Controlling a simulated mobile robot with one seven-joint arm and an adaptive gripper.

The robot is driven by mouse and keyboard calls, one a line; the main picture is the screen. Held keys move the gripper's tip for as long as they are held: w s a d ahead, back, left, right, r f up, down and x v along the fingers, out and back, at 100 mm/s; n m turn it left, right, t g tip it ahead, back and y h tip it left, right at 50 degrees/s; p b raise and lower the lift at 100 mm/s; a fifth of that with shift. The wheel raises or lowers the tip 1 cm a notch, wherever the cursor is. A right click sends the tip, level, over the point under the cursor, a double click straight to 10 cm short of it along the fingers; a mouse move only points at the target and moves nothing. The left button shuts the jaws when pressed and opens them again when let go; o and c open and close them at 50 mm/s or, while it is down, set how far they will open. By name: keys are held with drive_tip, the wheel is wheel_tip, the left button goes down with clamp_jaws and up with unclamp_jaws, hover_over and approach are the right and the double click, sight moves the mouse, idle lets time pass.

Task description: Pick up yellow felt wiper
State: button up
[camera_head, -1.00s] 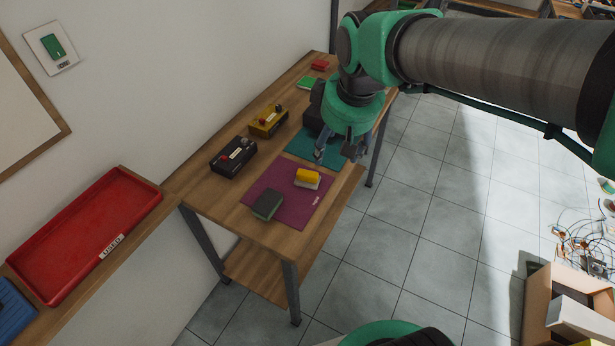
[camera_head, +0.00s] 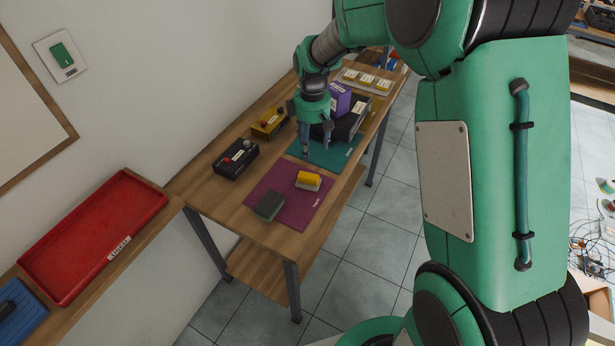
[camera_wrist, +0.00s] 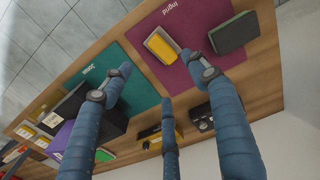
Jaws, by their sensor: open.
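The yellow felt wiper (camera_head: 308,179), a small block with a yellow top and a pale base, lies on the purple mat (camera_head: 290,218) on the wooden table. It also shows in the wrist view (camera_wrist: 161,46) near the top, on the purple mat. My gripper (camera_head: 315,146) is open and empty over the teal mat (camera_head: 342,154), behind the wiper and apart from it. In the wrist view my gripper's fingers (camera_wrist: 156,72) are spread, with one fingertip seen close beside the wiper.
A dark green-grey block (camera_head: 269,206) shares the purple mat. A purple box (camera_head: 340,98) sits on a dark case behind. A red tray (camera_head: 92,236) is at left.

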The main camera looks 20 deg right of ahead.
sight(309, 173)
drive_tip(key=shift+w+f+n, duration=0.15)
drive_tip(key=shift+w+f, duration=0.15)
drive_tip(key=shift+f, duration=0.25)
drive_tip(key=shift+w+f+n, duration=0.15)
drive_tip(key=shift+w+f, duration=0.15)
drive_tip(key=shift+f, duration=0.2)
drive_tip(key=shift+f, duration=0.15)
drive_tip(key=shift+f, duration=4.1)
drive_tip(key=shift+f+b, duration=0.15)
drive_tip(key=shift+b, duration=0.15)
drive_tip(key=shift+a+f, duration=0.15)
drive_tip(key=shift+f, duration=2.35)
drive_tip(key=c, duration=1.3)
